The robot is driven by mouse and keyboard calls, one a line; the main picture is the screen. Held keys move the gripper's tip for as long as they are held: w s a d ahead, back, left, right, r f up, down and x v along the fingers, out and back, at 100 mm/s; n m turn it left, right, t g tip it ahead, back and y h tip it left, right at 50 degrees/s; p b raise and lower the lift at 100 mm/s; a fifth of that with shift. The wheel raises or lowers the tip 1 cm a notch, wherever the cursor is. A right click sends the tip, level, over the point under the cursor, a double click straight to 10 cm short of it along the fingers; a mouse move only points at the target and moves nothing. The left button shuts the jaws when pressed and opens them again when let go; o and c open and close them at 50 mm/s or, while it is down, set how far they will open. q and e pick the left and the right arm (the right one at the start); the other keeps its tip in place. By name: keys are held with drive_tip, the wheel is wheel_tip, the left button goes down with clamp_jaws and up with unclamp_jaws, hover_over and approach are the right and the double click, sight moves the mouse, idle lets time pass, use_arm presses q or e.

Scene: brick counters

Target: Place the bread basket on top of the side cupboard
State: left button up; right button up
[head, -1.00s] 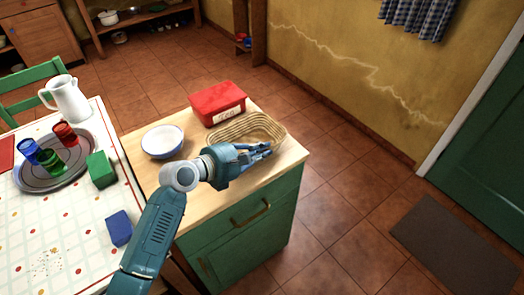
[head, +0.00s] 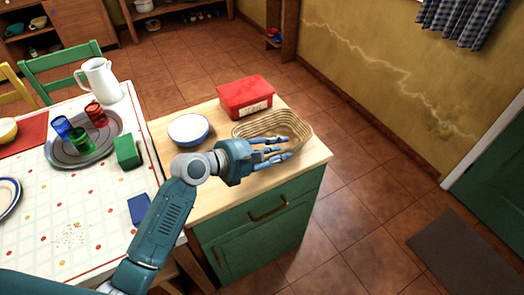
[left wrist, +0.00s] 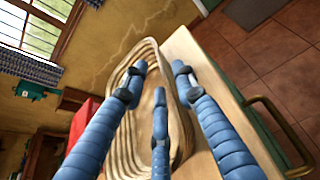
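The bread basket (head: 300,124), a shallow oval wicker basket, stands upright on the light wooden top of the green side cupboard (head: 255,185). It also shows in the left wrist view (left wrist: 150,50), beneath and ahead of my fingers. My left gripper (head: 280,148) is open, its blue fingers spread and apart from each other, over the near side of the basket. Nothing is held between them. Whether a finger touches the rim is unclear. My right gripper is not in view.
A red bread box (head: 246,97) and a white-blue bowl (head: 188,129) share the cupboard top. At left, the dining table (head: 100,205) holds a tray of cups, a white jug and green and blue blocks.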

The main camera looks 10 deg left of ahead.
use_arm(q)
drive_tip(key=v, duration=0.9)
drive_tip(key=shift+s, duration=0.1)
